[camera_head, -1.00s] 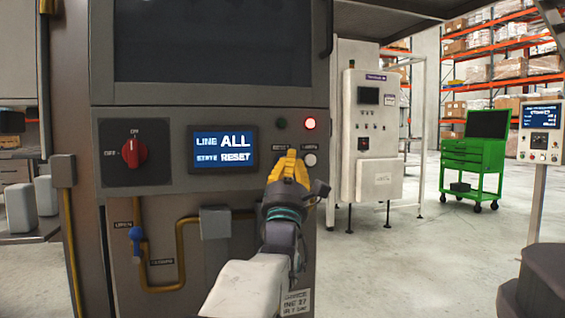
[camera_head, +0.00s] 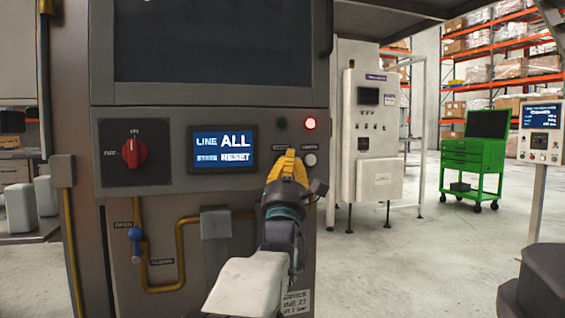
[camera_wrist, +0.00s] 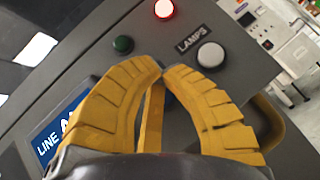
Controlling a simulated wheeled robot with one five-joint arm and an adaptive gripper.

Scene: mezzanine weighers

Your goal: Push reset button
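My gripper (camera_head: 289,152) has yellow fingers and is raised in front of the grey control panel (camera_head: 172,116). Its fingertips meet, with nothing seen between them, in the wrist view (camera_wrist: 163,69). They are just left of a round white button (camera_head: 310,159) marked "LAMPS", which also shows in the wrist view (camera_wrist: 210,55). I cannot tell whether the fingertips touch the panel. The panel screen (camera_head: 223,149) reads "LINE ALL" and "STATE RESET".
A lit red lamp (camera_head: 310,123) and a dark green lamp (camera_head: 281,123) sit above the fingers. A red rotary switch (camera_head: 134,153) is at left. Yellow pipes (camera_head: 181,250) and a blue-handled valve (camera_head: 136,240) are below.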

